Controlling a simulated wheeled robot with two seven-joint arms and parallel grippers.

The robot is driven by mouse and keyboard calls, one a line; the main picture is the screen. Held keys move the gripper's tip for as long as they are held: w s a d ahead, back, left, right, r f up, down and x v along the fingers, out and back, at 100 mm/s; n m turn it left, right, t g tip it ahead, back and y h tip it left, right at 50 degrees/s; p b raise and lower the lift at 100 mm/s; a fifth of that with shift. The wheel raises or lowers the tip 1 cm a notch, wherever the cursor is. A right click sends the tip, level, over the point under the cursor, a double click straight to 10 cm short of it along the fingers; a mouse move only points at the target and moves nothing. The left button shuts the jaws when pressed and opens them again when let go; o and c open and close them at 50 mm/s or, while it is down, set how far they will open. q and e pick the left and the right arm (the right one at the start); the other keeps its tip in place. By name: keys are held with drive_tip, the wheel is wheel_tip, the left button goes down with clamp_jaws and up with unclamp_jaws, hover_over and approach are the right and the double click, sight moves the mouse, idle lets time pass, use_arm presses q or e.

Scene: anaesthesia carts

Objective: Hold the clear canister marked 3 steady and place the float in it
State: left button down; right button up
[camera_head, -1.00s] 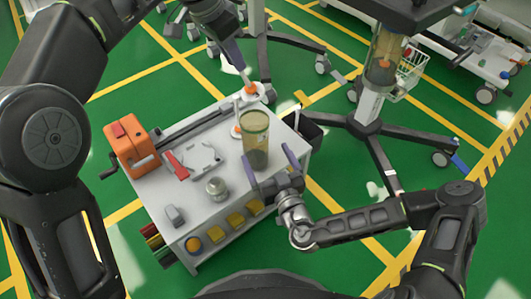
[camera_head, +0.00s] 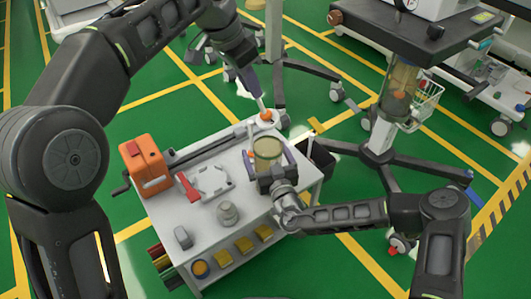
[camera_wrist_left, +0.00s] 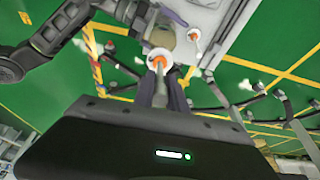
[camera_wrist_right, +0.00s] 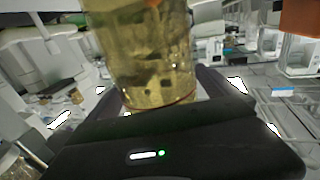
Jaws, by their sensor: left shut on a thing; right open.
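The clear canister (camera_head: 267,152), yellowish with an open top, stands upright on the right side of the white cart (camera_head: 168,212); no number is legible. My right gripper (camera_head: 271,172) is open with its fingers either side of the canister. In the right wrist view the canister (camera_wrist_right: 150,60) fills the space between the fingers. My left gripper (camera_head: 257,90) is shut on the pale stem of the float (camera_head: 266,116), an orange and white piece. The float hangs beyond the canister, apart from it. It also shows in the left wrist view (camera_wrist_left: 158,61), close to the canister rim.
A second orange and white piece with a thin rod (camera_wrist_left: 194,36) is beside the canister. On the cart are an orange crank box (camera_head: 146,167), a red-handled fixture (camera_head: 205,184) and a metal jar (camera_head: 228,212). A dark bin (camera_head: 319,156) hangs at the cart's right side.

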drive_tip(key=c, duration=1.8)
